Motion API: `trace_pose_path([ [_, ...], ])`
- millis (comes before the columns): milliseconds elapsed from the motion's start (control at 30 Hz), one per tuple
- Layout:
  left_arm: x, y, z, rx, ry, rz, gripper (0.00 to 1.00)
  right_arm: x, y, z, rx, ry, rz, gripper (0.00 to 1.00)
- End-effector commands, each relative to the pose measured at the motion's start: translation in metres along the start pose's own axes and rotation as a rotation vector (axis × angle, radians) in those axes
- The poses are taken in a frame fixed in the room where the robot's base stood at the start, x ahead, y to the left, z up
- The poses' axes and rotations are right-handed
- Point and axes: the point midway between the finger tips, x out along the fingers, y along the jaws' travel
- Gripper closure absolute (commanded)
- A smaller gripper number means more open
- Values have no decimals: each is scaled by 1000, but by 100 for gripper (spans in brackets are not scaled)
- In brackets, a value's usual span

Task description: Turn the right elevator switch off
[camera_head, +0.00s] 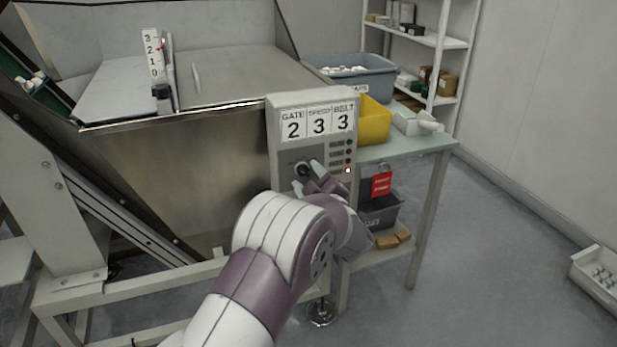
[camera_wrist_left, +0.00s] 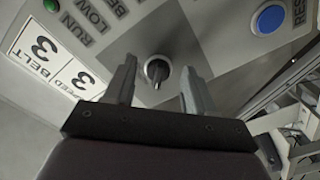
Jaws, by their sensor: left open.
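A dark rotary switch (camera_head: 302,168) sits on the front of the grey control box (camera_head: 286,147) that shows GATE 2, SPEED 3, BELT 3. In the left wrist view the switch knob (camera_wrist_left: 158,70) has a light round base and a dark grip bar. The bar points roughly up and down in that picture. My left gripper (camera_head: 307,175) is open at the panel. Its two fingers stand on either side of the knob in the left wrist view, with a gap to it on both sides. The arm hides the lower part of the box. My right gripper is out of view.
A blue button (camera_wrist_left: 270,18) lies up and right of the knob in the left wrist view. Small indicator lights (camera_head: 348,157) run down the box's right side. A green table (camera_head: 428,148) with a yellow bin (camera_head: 373,122) stands to the right. A steel hopper (camera_head: 190,160) is left.

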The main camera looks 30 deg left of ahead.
Motion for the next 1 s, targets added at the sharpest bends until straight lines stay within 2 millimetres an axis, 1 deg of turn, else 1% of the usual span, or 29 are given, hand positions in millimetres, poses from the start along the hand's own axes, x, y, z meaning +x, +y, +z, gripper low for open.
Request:
trace_pose_path([
  [100, -27, 4, -2, 2, -4, 3, 45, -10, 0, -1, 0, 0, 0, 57],
  [300, -82, 3, -1, 2, -5, 3, 45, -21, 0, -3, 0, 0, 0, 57],
  [433, -107, 2, -1, 2, -3, 2, 45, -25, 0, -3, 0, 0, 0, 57],
  [500, -114, 1, 0, 2, -3, 1, 45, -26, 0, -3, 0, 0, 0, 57],
  [600, -119, 0, 0, 1, -1, 0, 45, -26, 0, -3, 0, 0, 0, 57],
  [1000, -119, 0, 0, 1, 0, 0, 45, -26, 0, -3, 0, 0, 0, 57],
])
